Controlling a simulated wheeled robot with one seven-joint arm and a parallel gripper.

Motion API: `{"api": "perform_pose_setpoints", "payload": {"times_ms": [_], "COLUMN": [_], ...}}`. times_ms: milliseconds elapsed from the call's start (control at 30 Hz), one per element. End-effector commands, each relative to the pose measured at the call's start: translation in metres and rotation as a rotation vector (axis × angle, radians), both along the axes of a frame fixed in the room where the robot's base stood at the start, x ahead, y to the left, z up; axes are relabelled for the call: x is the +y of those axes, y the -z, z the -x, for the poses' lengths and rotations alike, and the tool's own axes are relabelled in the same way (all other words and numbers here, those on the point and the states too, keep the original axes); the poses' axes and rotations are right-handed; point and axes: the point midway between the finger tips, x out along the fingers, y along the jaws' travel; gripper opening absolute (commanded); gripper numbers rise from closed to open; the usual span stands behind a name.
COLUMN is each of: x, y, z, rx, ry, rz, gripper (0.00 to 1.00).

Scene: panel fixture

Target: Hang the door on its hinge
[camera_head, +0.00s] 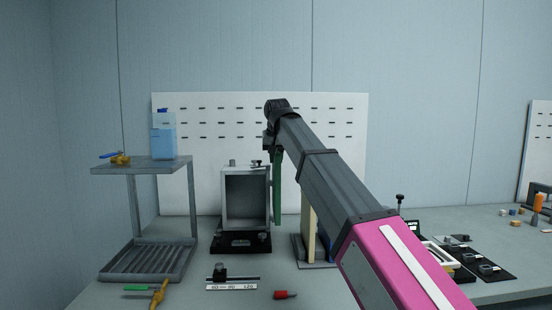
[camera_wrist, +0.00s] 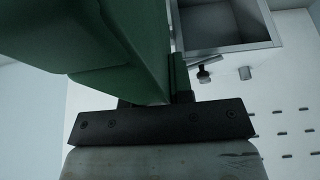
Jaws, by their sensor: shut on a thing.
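The green door (camera_head: 277,186) hangs upright, edge-on in the head view, just right of the open grey box frame (camera_head: 246,196). In the wrist view the door (camera_wrist: 85,50) fills the upper left, close to the camera. My gripper (camera_head: 272,143) is shut on the door's top end. The wrist view shows the dark gripper bar (camera_wrist: 160,122) across the door. The box (camera_wrist: 222,22) shows beside it, with a small pin or knob (camera_wrist: 204,74) on its edge. Whether the door touches the hinge cannot be told.
A red-tipped tool (camera_head: 285,295), a slide gauge (camera_head: 232,280) and pliers (camera_head: 158,294) lie in front. Trays (camera_head: 482,262) are at right. A pegboard (camera_head: 210,120) stands behind.

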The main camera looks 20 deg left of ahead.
Motion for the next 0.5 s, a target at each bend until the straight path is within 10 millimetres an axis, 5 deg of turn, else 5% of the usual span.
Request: {"api": "perform_pose_setpoints", "payload": {"times_ms": [500], "x": [-0.001], "y": [0.023], "z": [0.001], "rx": [-0.001], "ry": [0.000], "rz": [0.000], "gripper": [0.00]}}
